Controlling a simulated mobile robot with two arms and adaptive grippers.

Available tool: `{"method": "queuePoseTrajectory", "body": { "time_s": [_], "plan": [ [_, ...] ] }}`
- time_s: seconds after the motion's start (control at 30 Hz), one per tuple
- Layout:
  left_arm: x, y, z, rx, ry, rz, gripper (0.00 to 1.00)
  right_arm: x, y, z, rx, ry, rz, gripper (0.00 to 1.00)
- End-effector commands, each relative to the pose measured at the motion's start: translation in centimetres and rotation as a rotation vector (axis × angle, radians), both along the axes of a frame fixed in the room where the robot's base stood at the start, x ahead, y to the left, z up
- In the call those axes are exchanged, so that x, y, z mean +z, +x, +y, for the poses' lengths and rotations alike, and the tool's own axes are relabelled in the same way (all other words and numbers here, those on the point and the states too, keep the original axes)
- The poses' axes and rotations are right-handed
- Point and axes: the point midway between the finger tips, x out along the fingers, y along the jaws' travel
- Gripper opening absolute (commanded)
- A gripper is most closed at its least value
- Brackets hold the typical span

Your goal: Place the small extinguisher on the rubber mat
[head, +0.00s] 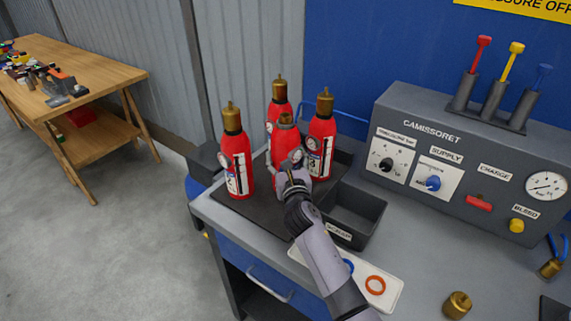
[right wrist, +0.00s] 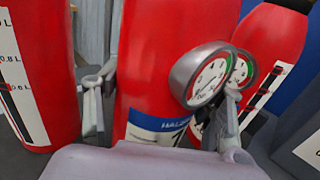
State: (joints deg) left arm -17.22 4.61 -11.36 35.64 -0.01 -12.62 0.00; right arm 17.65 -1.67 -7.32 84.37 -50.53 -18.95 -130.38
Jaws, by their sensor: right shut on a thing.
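The small extinguisher (head: 284,138) is red with a dark brass top and stands lower than the three others around it. My right gripper (head: 293,175) is shut on its body from the front. In the right wrist view the fingers (right wrist: 165,105) lie on either side of the red cylinder (right wrist: 150,60), beside its round gauge (right wrist: 205,80). The dark rubber mat (head: 262,212) lies on the bench under the group. The gripper hides the extinguisher's base, so I cannot tell whether it touches the mat. My left gripper is not in view.
Red extinguishers stand close at left (head: 236,155), behind (head: 278,100) and right (head: 322,135). A black bin (head: 372,222) is right of the mat. A white tray with rings (head: 392,296) and a brass fitting (head: 457,305) lie in front. A grey control panel (head: 450,160) stands at right.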

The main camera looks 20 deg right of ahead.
Motion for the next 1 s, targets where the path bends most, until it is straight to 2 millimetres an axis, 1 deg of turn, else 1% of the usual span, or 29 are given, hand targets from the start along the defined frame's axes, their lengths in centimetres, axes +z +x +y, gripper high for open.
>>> {"method": "queuePoseTrajectory", "body": {
  "time_s": [0.03, 0.1, 0.37, 0.47, 0.5, 0.8, 1.0],
  "plan": [
    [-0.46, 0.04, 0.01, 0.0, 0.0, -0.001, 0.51, -0.58, 0.02, 0.1, 0.001, 0.002, -0.004, 0.13],
    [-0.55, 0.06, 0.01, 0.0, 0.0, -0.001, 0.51, -0.96, 0.02, 0.11, 0.002, 0.001, -0.005, 0.13],
    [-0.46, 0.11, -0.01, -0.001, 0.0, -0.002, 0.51, -0.95, 0.04, 0.06, 0.002, -0.001, -0.006, 0.13],
    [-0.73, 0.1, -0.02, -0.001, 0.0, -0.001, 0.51, -1.23, 0.03, 0.06, 0.002, -0.002, -0.006, 0.13],
    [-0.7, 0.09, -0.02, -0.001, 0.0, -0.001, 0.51, -1.47, -0.01, 0.03, 0.001, 0.0, 0.0, 0.65],
    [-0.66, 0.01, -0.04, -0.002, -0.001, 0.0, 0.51, -1.42, -0.02, 0.03, 0.001, 0.0, 0.0, 0.83],
    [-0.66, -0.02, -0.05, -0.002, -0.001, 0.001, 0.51, -1.41, -0.01, 0.03, 0.001, 0.0, 0.0, 0.83]
  ]
}}
